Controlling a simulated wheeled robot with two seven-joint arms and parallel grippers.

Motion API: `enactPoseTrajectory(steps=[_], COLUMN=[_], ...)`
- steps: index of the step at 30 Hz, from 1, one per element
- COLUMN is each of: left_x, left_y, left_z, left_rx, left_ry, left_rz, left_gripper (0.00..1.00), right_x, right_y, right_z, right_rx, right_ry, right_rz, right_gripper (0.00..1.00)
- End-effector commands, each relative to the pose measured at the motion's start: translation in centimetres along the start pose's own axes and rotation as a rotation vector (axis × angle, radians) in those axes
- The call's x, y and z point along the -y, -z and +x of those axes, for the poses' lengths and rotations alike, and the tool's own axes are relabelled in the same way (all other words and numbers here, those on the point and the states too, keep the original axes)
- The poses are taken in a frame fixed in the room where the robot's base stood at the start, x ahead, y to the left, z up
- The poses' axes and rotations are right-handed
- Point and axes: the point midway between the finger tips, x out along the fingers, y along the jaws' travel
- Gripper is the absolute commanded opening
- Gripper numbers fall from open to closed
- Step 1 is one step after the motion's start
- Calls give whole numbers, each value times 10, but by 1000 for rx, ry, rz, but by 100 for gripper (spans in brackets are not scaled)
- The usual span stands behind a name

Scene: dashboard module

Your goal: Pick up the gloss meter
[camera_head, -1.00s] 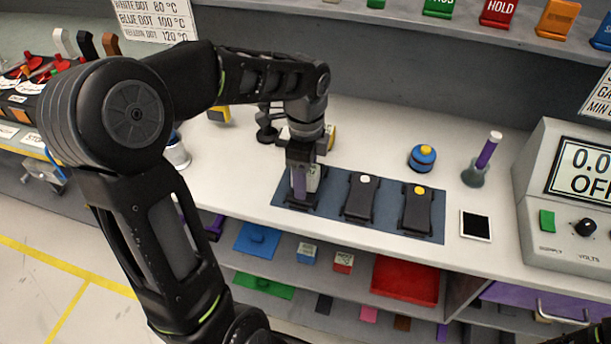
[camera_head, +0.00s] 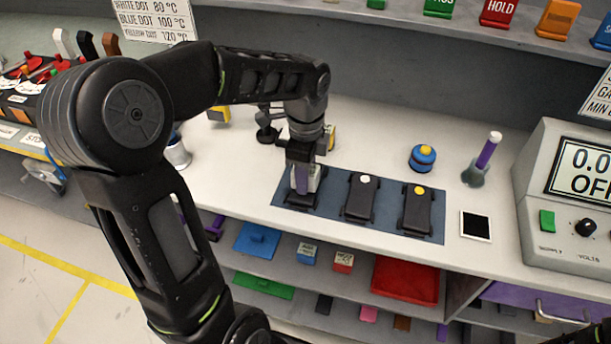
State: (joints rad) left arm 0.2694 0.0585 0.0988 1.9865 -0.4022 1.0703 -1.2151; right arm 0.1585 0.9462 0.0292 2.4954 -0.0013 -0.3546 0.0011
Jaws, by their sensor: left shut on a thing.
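My left gripper (camera_head: 302,180) points down over the left end of the dark blue mat (camera_head: 333,213). It is shut on a small light grey and purple thing (camera_head: 317,179), which looks to be the gloss meter; the fingers and wrist hide most of it. A black device (camera_head: 301,202) lies on the mat just below the gripper. Whether the held thing touches it or hangs clear, I cannot tell.
Two black devices stand to the right on the mat, one with a white dot (camera_head: 359,199), one with a yellow dot (camera_head: 417,211). A blue and yellow knob (camera_head: 422,158), a purple-handled tool (camera_head: 485,160), a black pad (camera_head: 475,225) and the power supply (camera_head: 570,190) stand farther right.

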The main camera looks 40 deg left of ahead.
Motion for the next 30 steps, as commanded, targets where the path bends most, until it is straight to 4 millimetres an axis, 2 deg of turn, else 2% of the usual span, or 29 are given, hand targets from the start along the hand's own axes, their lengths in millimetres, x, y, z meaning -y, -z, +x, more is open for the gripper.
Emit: enactPoseTrajectory(steps=[8,11,22,25,30], left_x=[0,1,1,1,0], left_y=[0,0,1,0,0], left_z=[-6,-17,-85,-96,-101], left_rx=[0,-1,-2,-1,0], left_ry=[2,3,4,3,0], left_rz=[0,-1,0,0,0], left_gripper=[0,0,0,0,0], right_x=[0,0,-1,-1,-1], right_y=[0,0,0,0,0], right_z=[0,1,3,3,3], right_rx=[0,0,0,0,0], right_ry=[0,0,0,0,0], right_rz=[0,0,0,0,0], right_gripper=[36,36,36,36,36])
